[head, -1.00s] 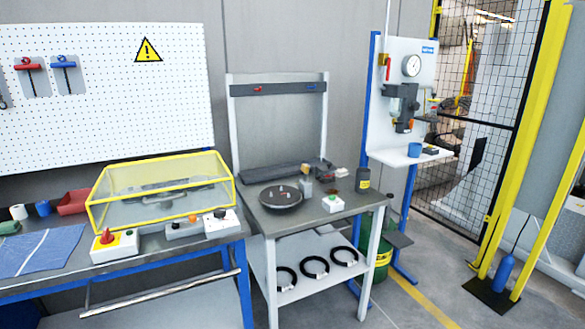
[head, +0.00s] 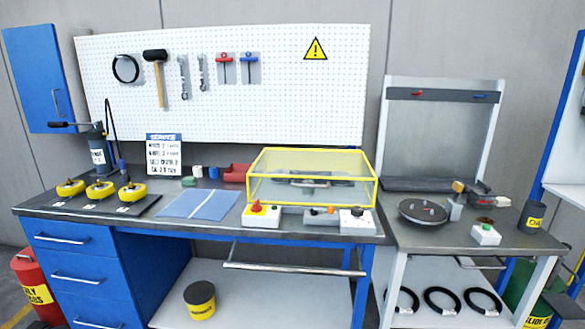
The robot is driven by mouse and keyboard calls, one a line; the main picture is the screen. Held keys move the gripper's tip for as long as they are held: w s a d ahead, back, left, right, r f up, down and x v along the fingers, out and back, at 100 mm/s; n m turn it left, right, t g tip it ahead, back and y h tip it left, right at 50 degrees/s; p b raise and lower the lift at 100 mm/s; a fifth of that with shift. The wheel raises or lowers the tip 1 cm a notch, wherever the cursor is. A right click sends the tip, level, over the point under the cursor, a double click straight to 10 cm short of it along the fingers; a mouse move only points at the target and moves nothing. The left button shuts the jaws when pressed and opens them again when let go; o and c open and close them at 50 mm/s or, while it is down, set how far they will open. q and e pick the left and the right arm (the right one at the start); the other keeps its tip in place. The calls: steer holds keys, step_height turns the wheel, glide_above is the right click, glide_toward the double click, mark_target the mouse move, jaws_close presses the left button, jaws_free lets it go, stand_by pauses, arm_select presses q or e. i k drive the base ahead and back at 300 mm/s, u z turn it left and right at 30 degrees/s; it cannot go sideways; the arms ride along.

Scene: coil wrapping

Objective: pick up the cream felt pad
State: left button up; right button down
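I cannot make out a cream felt pad anywhere in the head view. A small white cylinder (head: 198,171) stands at the back of the workbench, but it does not look like a flat pad. Neither of my grippers is in view.
The workbench (head: 205,228) holds a blue cloth (head: 199,204), a yellow-framed clear cover (head: 312,177), a red bin (head: 236,173) and a black mat (head: 108,207) with yellow round parts. A grey side table (head: 425,243) stands right, carrying a dark round plate (head: 423,211).

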mark_target(499, 202)
steer(key=z, duration=1.35)
steer(key=i, duration=0.95)
steer(key=z, duration=0.25)
